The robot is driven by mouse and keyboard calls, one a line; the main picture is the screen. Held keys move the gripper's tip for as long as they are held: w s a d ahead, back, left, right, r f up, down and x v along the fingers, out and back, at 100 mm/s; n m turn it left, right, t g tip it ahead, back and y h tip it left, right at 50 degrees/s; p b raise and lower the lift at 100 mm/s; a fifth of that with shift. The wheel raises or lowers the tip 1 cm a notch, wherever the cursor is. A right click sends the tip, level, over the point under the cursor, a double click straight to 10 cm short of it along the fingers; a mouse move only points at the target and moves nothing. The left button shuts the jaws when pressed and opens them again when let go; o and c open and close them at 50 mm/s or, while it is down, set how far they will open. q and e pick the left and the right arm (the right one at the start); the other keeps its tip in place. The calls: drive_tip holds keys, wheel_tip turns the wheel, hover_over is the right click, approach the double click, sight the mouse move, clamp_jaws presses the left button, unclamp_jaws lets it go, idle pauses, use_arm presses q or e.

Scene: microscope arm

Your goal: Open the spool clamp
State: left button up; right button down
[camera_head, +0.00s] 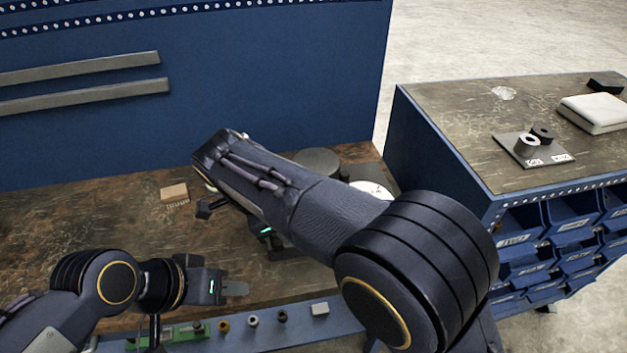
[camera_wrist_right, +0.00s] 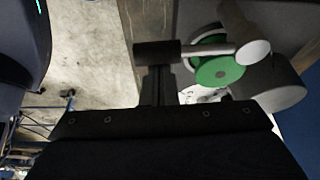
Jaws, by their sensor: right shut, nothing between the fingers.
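In the right wrist view a lever with a black grip (camera_wrist_right: 157,53) and a pale metal rod (camera_wrist_right: 208,49) runs to a round pale end. It looks like part of the spool clamp. A green spool (camera_wrist_right: 219,71) sits beside the rod. My right gripper (camera_wrist_right: 158,76) is shut and empty, its fingertips close to the black grip; I cannot tell whether they touch. In the head view my right arm hides most of the clamp area. My left gripper (camera_head: 235,288) is low over the bench front; I cannot tell whether its jaws are open.
The wooden bench (camera_head: 60,235) bears a small tan block (camera_head: 174,192) and a dark round object (camera_head: 318,161) behind my right arm. Small parts line the front strip (camera_head: 252,321). A side cabinet (camera_head: 455,110) with blue bins stands right. The bench's left is mostly clear.

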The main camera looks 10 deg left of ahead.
drive_tip(key=shift+s+a, duration=0.2)
drive_tip(key=shift+a, duration=0.1)
idle(0.5)
